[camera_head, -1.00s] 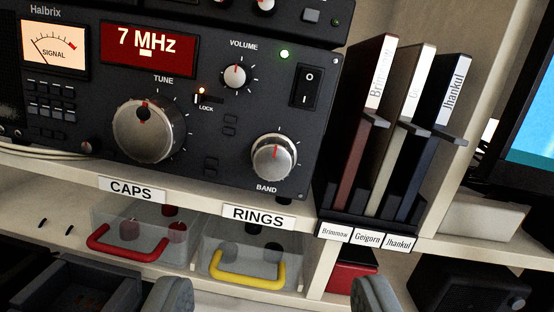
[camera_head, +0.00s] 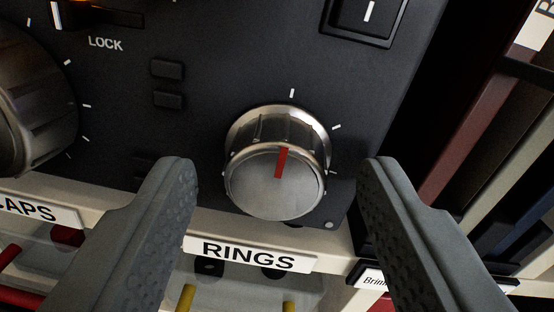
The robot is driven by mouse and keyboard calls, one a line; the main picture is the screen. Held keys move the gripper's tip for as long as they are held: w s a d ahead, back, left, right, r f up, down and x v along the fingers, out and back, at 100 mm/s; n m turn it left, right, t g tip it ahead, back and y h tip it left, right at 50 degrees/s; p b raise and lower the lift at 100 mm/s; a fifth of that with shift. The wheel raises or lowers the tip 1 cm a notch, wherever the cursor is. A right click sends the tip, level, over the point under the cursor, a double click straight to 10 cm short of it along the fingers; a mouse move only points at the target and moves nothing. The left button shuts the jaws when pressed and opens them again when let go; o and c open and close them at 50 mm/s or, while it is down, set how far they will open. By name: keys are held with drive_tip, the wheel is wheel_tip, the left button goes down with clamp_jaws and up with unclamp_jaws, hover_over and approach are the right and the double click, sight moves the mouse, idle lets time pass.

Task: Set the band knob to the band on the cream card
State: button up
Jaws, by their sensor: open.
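The band knob (camera_head: 276,170) is a silver ribbed knob with a red pointer line on its face. It sits low on the right of the black radio panel (camera_head: 210,45). The red line points up, leaning very slightly right, near the topmost white tick. My gripper (camera_head: 273,182) is open. One finger is to the left of the knob and one to the right, with gaps between them and it. The knob's BAND label is hidden. The cream card is not in view.
The large tune knob (camera_head: 30,100) is cut off at the left edge. The LOCK switch (camera_head: 95,15) and a black rocker switch (camera_head: 367,15) are above. The RINGS label (camera_head: 250,254) on the shelf edge is just below. Dark and coloured upright folders (camera_head: 470,140) stand close at the right.

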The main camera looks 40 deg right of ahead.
drive_tip(key=c, duration=1)
drive_tip(key=shift+o, duration=0.2)
drive_tip(key=shift+m, duration=0.4)
drive_tip(key=m, duration=0.4)
drive_tip(key=shift+w+f+m, duration=0.1)
drive_tip(key=shift+m, duration=0.2)
drive_tip(key=m, duration=0.4)
drive_tip(key=shift+m+h, duration=0.3)
drive_tip(key=shift+m, duration=0.1)
drive_tip(key=m, duration=0.5)
drive_tip(key=shift+a+m, duration=0.1)
drive_tip(key=shift+m, duration=0.3)
drive_tip(key=m, duration=0.4)
drive_tip(key=shift+h, duration=0.3)
drive_tip(key=shift+m, duration=0.5)
